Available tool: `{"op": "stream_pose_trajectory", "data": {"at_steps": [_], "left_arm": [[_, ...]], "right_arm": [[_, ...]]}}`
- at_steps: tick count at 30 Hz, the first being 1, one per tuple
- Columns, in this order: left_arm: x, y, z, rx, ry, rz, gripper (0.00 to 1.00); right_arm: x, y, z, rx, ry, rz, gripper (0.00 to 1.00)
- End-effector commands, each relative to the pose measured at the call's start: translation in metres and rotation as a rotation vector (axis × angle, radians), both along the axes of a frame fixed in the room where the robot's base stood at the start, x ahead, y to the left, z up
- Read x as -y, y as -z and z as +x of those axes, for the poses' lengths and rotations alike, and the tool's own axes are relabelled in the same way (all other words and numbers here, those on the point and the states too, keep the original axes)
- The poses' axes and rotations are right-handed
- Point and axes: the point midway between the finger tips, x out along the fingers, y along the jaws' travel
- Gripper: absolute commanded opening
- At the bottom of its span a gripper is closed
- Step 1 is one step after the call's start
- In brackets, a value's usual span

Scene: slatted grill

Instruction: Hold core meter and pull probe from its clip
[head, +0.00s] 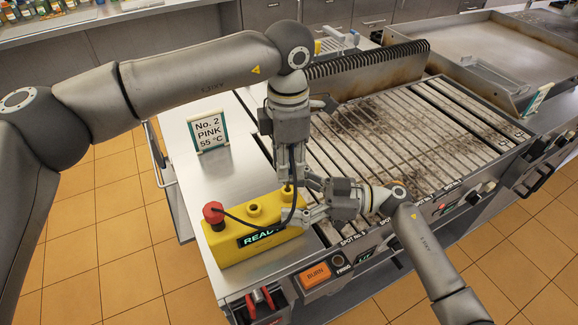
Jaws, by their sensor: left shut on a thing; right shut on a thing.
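The core meter (240,246) is a yellow block with a green-lit "READY" display. It sits on the steel counter at the grill's left front corner. A red knob (213,211) tops its left end, and short yellow posts stand on its top. My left gripper (288,184) points down over the meter's right end. It is shut on what appears to be the probe, which its fingers mostly hide. A black cable (262,227) loops from the meter up to that gripper. My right gripper (309,214) reaches in from the right and is shut on the meter's right end. The clip is hidden.
The slatted grill (400,140) lies right of the meter, with a dark spring-like roll (370,58) along its back. A "No. 2 PINK 55 °C" sign (209,131) stands behind the meter. An orange BURN button (315,275) is in front. The counter's left part is clear.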

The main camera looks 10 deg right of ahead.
Motion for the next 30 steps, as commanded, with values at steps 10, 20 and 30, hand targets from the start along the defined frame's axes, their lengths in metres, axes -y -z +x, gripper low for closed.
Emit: {"op": "stream_pose_trajectory", "data": {"at_steps": [10, 20, 30], "left_arm": [[0.000, -0.021, 0.000, 0.002, 0.000, -0.001, 0.00], [0.000, -0.037, 0.000, 0.001, 0.000, 0.001, 0.00], [0.000, -0.037, 0.000, 0.001, 0.000, 0.000, 0.00]], "right_arm": [[-0.002, 0.005, -0.003, -0.007, -0.007, -0.005, 0.52], [-0.002, 0.005, -0.003, -0.007, -0.007, -0.005, 0.52], [-0.002, 0.004, -0.002, -0.007, -0.006, -0.005, 0.92]]}}
